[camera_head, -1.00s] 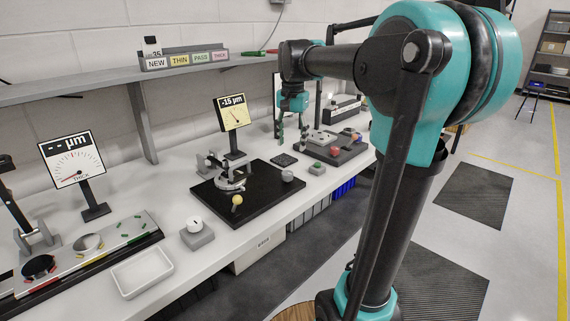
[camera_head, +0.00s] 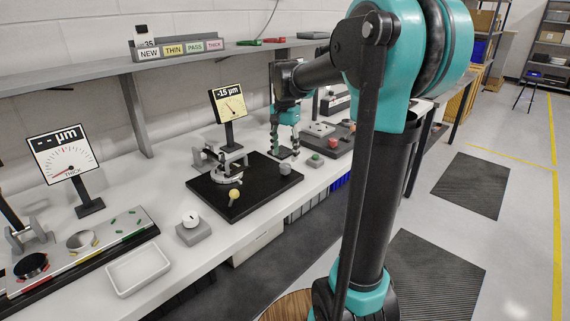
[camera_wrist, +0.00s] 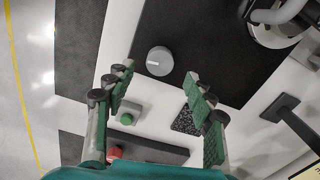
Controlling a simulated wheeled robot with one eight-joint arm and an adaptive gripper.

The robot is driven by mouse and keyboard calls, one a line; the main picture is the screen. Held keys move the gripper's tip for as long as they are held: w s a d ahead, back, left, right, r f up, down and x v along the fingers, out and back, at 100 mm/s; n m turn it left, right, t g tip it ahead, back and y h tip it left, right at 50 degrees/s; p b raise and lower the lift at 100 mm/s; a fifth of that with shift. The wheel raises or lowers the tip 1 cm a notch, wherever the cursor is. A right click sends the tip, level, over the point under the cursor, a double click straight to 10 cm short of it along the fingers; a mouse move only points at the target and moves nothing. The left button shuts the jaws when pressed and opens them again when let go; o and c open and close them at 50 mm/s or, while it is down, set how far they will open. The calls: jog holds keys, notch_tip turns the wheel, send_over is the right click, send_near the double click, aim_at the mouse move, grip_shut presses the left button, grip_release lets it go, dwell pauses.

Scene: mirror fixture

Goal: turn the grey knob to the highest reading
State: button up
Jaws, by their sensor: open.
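The grey knob (camera_head: 285,168) is a short round cylinder at the right end of the black plate (camera_head: 250,195). In the wrist view the grey knob (camera_wrist: 159,60) shows its round top, with a pale line on it, ahead of and between the fingertips. My gripper (camera_head: 285,150) is above and just behind the knob in the head view. In the wrist view my gripper (camera_wrist: 155,82) is open with nothing between its green-padded fingers. The yellow display (camera_head: 229,104) behind the plate reads -15 µm.
A metal fixture (camera_head: 226,168) and a yellow ball-topped lever (camera_head: 234,194) stand on the plate, left of the knob. A grey block with a green button (camera_head: 316,160) is to the right. A white knob on a grey box (camera_head: 191,222) stands further left.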

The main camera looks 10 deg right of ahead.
aim_at(285, 165)
jog(key=shift+f, duration=2.5)
jog(key=c, duration=1.2)
jog(key=shift+o, duration=0.2)
jog(key=n, duration=0.5)
jog(key=shift+n, duration=0.4)
jog(key=n, duration=1.2)
jog(key=shift+n, duration=0.3)
jog(key=n, duration=0.5)
